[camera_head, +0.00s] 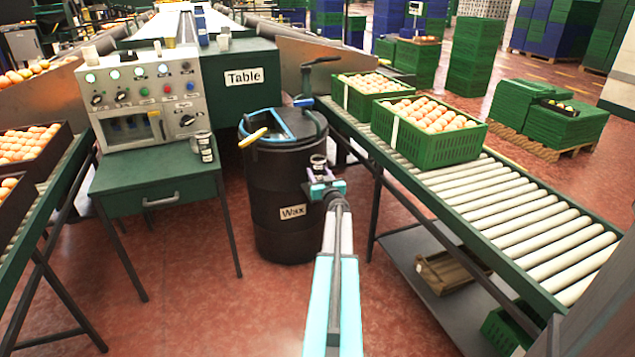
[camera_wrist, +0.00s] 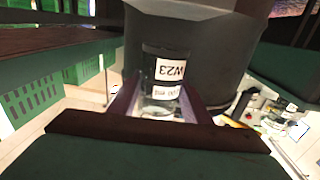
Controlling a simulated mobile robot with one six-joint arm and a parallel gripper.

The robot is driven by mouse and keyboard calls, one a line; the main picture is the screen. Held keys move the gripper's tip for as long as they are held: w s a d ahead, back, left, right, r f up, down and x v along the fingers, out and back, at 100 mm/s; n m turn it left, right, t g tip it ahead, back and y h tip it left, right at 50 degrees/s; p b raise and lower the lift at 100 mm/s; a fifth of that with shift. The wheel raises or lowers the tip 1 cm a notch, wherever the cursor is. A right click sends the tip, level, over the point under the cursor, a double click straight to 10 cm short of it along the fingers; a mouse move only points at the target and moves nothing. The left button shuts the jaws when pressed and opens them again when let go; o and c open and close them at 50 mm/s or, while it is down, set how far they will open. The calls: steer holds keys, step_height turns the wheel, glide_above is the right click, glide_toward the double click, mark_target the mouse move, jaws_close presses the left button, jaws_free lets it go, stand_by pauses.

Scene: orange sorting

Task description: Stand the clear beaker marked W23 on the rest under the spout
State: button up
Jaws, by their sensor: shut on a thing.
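The clear beaker marked W23 (camera_wrist: 162,88) is between the two dark fingers of my gripper (camera_wrist: 157,106) in the wrist view. The fingers are shut on its sides, and its white label appears upside down. In the head view, my gripper (camera_head: 325,186) is in front of the black drum labelled Wax (camera_head: 285,215), with the beaker (camera_head: 318,162) at its tip near the drum's right side. The drum also fills the upper middle of the wrist view (camera_wrist: 195,50). I cannot make out the spout or its rest for certain; my gripper may hide them.
A green stand (camera_head: 150,180) with a control panel (camera_head: 145,90) is left of the drum, with small cups (camera_head: 204,146) at its edge. A roller conveyor (camera_head: 500,205) carrying green crates (camera_head: 430,150) runs on the right.

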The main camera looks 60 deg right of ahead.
mark_target(318, 179)
steer(key=shift+w+d, duration=0.15)
steer(key=shift+d, duration=0.1)
steer(key=shift+f+b, duration=0.9)
steer(key=shift+f, duration=0.85)
steer(key=shift+f, duration=0.15)
steer(key=o, duration=1)
steer(key=shift+o, duration=0.2)
steer(key=shift+r, duration=0.2)
steer(key=p+v, duration=0.2)
steer(key=v, duration=1)
